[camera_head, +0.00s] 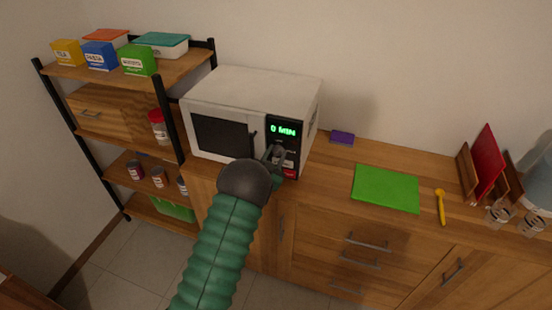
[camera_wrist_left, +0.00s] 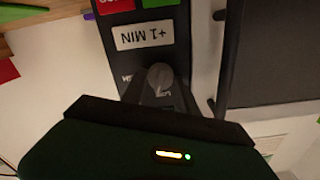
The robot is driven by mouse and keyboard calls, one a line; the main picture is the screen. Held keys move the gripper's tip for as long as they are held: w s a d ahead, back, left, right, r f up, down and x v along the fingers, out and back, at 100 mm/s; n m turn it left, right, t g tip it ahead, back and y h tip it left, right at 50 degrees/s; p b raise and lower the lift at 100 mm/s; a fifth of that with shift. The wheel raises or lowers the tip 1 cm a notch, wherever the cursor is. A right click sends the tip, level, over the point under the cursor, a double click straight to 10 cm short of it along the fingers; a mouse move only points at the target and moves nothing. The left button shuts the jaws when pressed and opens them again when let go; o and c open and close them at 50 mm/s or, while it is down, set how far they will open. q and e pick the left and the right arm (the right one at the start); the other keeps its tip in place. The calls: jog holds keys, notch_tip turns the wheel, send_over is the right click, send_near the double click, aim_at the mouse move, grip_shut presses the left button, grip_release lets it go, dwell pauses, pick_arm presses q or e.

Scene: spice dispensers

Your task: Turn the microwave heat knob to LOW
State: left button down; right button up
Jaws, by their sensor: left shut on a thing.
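The white microwave (camera_head: 252,95) stands on the wooden counter, its dark door at left and a black control panel at right with a green "0 MIN" display (camera_head: 283,130). My left gripper (camera_head: 276,154) reaches the panel below the display. In the left wrist view the round grey heat knob (camera_wrist_left: 160,76) sits on the panel next to the "+1 MIN" button (camera_wrist_left: 144,35), which appears upside down. My left gripper (camera_wrist_left: 158,92) is shut on the knob. The knob's labels are mostly covered, so its setting cannot be read. My right gripper is not in view.
A shelf rack with boxes (camera_head: 100,55) and jars stands left of the microwave. On the counter to the right are a purple sponge (camera_head: 342,137), a green cutting board (camera_head: 386,189), a yellow spoon (camera_head: 440,206) and glass jars. The counter front between is clear.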

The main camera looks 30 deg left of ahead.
pick_arm(q)
jog(key=shift+s+f+n+b, duration=0.15)
jog(key=shift+n+b, duration=0.3)
jog(key=shift+n, duration=0.5)
jog(key=shift+w+f+n+b, duration=0.15)
jog(key=shift+n+b, duration=0.25)
jog(key=shift+n, duration=0.55)
jog(key=shift+s, duration=0.1)
jog(key=c, duration=1.3)
grip_release()
jog(key=o, duration=0.3)
jog(key=shift+r, duration=0.15)
jog(key=shift+o, duration=0.2)
jog(key=b+v, duration=0.1)
jog(key=v, duration=1.5)
jog(key=shift+s+b, duration=0.3)
jog(key=shift+d, duration=0.15)
